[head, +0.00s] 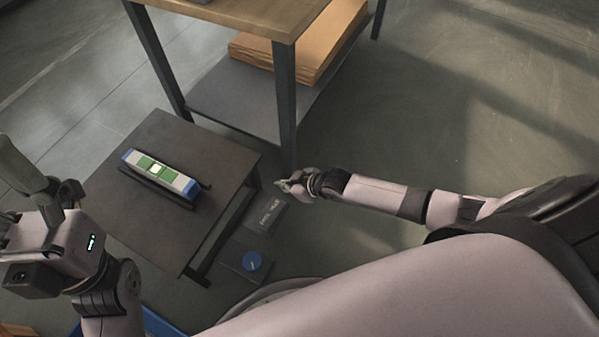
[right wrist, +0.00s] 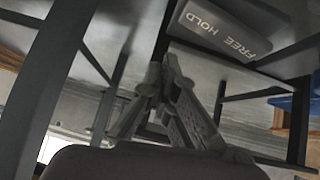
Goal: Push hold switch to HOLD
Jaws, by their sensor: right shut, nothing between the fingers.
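The hold switch is a dark grey box (head: 268,213) with a light FREE HOLD label, low beside the small dark table. In the right wrist view the labelled box (right wrist: 238,28) is at the upper right, with its lettering tilted. I cannot make out a lever or its position. My right gripper (head: 284,186) is just above and right of the box in the head view, fingers together and empty. Its fingers (right wrist: 160,85) appear below and left of the label in the wrist view, apart from it in the picture. My left gripper (head: 45,185) is at the left edge, away from the switch.
A taller wooden-topped table (head: 255,12) stands behind, one leg close to my right gripper. Open floor lies right.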

